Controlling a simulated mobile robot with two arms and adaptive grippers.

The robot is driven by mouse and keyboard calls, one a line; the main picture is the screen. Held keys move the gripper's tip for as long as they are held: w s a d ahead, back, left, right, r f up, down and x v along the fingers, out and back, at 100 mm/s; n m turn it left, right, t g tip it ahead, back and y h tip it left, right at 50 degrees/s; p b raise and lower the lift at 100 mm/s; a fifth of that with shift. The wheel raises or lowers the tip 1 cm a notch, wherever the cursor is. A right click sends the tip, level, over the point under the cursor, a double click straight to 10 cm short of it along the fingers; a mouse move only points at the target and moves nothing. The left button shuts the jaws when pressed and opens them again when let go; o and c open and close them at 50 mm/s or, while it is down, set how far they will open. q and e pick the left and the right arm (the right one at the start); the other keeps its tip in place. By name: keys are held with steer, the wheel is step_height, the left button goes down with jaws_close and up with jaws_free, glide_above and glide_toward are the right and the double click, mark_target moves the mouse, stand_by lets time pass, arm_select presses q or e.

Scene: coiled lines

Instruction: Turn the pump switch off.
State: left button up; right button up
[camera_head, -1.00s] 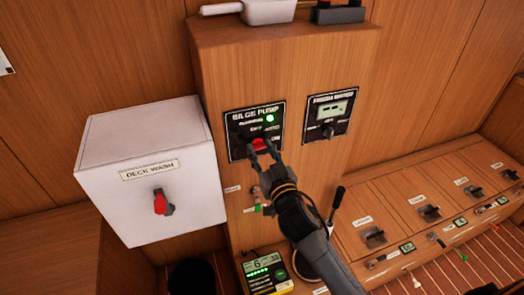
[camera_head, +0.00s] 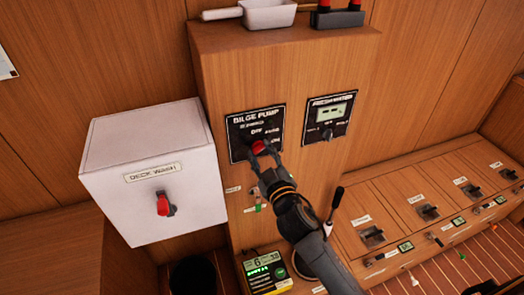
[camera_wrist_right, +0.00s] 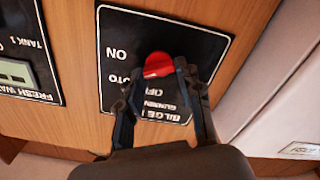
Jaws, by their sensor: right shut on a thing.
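The black BILGE PUMP panel (camera_head: 243,122) is on the front of the wooden cabinet and carries a red rotary knob (camera_head: 259,146) near its lower edge. My right gripper (camera_head: 262,151) is shut on this knob, with a finger at either side. In the right wrist view the panel (camera_wrist_right: 216,50) appears upside down, with the red knob (camera_wrist_right: 157,62) between the fingertips (camera_wrist_right: 157,76). The labels OFF, AUTO and ON are around the knob, partly hidden. I cannot tell exactly where its pointer aims. No green lamp shows lit on the panel. My left gripper is not in view.
A white DECK WASH box (camera_head: 108,186) with its own red switch (camera_head: 163,204) stands to the left. A FRESH WATER panel (camera_head: 331,112) is just right of the pump panel. A lever (camera_head: 334,208) and a green-lit meter (camera_head: 266,270) are below. Switch boxes line the right.

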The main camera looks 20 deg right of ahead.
steer(key=n+p, duration=0.1)
steer(key=n, duration=0.5)
steer(key=shift+a+p, duration=0.1)
steer(key=shift+p, duration=0.2)
steer(key=n+p, duration=0.1)
steer(key=n, duration=0.4)
steer(key=shift+f+n, duration=0.15)
steer(key=shift+n, duration=0.25)
steer(key=o, duration=1.1)
steer(key=shift+o, duration=0.2)
steer(key=s, duration=1.2)
